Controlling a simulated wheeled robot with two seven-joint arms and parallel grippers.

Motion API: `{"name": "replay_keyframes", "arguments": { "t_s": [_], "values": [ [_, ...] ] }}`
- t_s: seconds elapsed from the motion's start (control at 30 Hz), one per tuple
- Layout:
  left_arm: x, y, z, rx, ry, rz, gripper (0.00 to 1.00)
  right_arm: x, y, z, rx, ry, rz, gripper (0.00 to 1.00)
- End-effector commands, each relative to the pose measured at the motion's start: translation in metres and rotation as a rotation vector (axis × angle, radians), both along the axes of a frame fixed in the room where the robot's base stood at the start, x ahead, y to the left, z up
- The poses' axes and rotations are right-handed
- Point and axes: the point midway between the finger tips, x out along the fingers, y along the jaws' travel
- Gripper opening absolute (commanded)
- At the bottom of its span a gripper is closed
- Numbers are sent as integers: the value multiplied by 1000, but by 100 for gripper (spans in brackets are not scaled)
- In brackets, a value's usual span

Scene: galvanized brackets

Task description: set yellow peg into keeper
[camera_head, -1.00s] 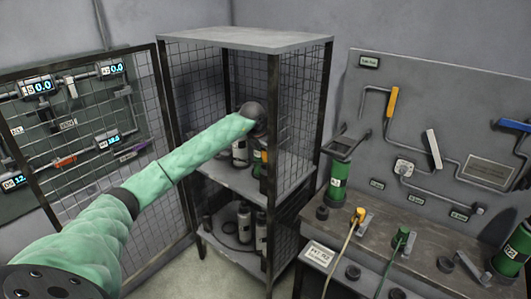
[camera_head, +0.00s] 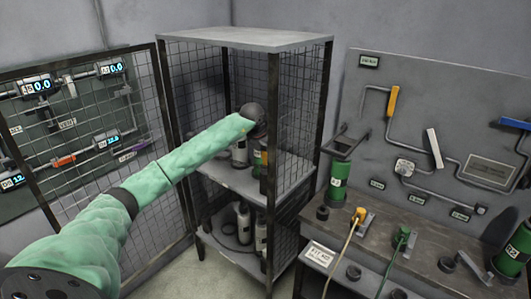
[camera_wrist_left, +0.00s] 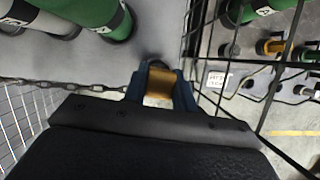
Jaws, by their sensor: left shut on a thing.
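The yellow peg (camera_wrist_left: 158,88) is between the blue fingers of my left gripper (camera_wrist_left: 160,92) in the left wrist view. The gripper is shut on it. A dark rounded rim shows just beyond the peg; I cannot tell whether it is the keeper. A chain (camera_wrist_left: 62,84) runs from the left toward the fingers. In the head view my left arm reaches to the mesh cage, with its dark wrist (camera_head: 253,114) above the middle shelf; the fingers and peg are hidden there. An orange-yellow piece (camera_head: 264,160) shows at the cage's front post. My right gripper is out of view.
The mesh cage (camera_head: 300,110) has dark posts, and green and grey cylinders stand on its shelves. An open mesh door (camera_head: 110,160) is at left. A bench (camera_head: 390,230) at right carries a yellow plug (camera_head: 358,214) and green canisters. Dark mesh bars pass close right of the gripper.

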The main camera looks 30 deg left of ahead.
Motion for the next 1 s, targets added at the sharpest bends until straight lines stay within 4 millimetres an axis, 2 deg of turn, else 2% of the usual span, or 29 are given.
{"name": "replay_keyframes", "arguments": {
  "t_s": [0.03, 0.93, 0.97, 1.0],
  "values": [
    [-2, -11, -13, -5, 11, -14, 0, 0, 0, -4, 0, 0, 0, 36],
    [-3, -11, -41, -5, 14, -15, 0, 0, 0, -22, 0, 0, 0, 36],
    [-3, -11, -41, -5, 14, -15, 29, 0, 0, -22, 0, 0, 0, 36],
    [-3, -11, -40, -5, 14, -15, 37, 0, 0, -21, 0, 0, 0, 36]
  ]
}}
